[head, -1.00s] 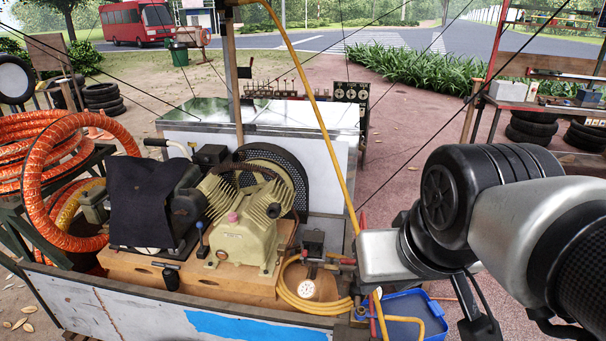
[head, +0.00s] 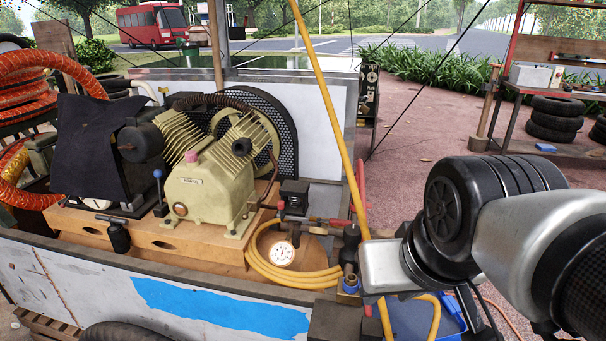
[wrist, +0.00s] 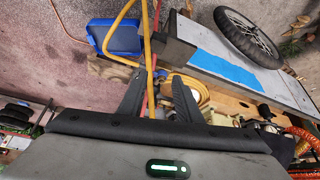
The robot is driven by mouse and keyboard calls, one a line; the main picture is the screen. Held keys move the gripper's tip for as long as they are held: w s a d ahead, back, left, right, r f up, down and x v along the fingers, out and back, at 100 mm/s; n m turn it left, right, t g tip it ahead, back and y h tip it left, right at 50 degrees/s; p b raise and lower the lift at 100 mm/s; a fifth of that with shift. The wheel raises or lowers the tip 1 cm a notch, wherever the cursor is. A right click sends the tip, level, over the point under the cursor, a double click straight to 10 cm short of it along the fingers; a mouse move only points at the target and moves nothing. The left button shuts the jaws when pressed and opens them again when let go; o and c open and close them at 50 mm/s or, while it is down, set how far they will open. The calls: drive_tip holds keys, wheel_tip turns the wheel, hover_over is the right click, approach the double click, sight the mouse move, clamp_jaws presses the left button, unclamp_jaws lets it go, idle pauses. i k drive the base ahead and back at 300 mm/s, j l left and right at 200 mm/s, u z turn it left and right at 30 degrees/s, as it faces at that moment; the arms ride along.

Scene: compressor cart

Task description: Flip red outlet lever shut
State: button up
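A small red lever (head: 326,221) lies roughly level on the dark outlet fittings (head: 350,243) at the cart's right front corner, in the head view. The fittings sit just left of my wrist's silver block, which may hide part of them. My gripper (wrist: 157,80) shows in the wrist view with its two dark fingers spread apart. Nothing is visibly clamped between them. A yellow hose and a thin red strip (wrist: 146,45) pass behind the gap; I cannot tell whether the strip is the lever. The fingers are not clearly visible in the head view.
The compressor (head: 212,190) and a pressure gauge (head: 283,254) beside a coiled yellow hose (head: 262,268) occupy the cart. A yellow upright hose (head: 330,110) rises near the fittings. A blue bin (head: 410,318) stands below my arm. Open paving lies to the right.

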sight(335, 222)
drive_tip(key=k+l, duration=0.1)
drive_tip(key=l, duration=0.2)
drive_tip(key=l+u, duration=0.15)
drive_tip(key=l, duration=0.95)
drive_tip(key=i+l+u, duration=0.1)
drive_tip(key=i+l, duration=0.5)
drive_tip(key=l, duration=0.1)
